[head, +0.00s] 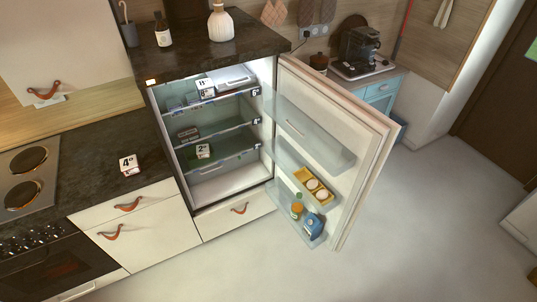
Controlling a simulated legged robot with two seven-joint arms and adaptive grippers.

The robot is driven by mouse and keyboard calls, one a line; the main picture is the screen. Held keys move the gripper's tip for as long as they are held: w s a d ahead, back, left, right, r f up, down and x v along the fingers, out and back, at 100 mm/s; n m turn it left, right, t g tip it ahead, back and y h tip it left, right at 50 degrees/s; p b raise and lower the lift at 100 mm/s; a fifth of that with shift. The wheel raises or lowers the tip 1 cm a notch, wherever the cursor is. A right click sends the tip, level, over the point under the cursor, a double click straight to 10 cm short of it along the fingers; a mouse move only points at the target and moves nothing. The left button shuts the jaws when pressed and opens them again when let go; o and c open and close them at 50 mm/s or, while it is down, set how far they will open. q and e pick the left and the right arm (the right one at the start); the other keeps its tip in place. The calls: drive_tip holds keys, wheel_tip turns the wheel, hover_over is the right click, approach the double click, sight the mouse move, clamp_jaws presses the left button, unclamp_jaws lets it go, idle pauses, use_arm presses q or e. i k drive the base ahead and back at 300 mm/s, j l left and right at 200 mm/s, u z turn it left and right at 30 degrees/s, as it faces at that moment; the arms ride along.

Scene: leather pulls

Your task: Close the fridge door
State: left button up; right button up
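The fridge (184,108) stands in the middle of the head view with its lit inside showing shelves, a few packages and small number cards. Its white door (372,150) is wide open, hinged on the right side of the fridge and swung out toward the right front. The door's inner face holds clear bins with an egg tray (314,185), an orange-lidded jar (297,210) and a blue container (313,225). Neither of my grippers shows in the view.
A dark counter (100,160) with a hob (24,178) and drawers lies left of the fridge. A blue cabinet (380,88) with a coffee machine (359,48) stands behind the door. The pale floor in front and to the right is clear.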

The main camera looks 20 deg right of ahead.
sight(347, 143)
drive_tip(key=i+l+u, duration=0.1)
drive_tip(key=l+u, duration=1.2)
drive_tip(key=l, duration=0.15)
drive_tip(key=k, duration=0.05)
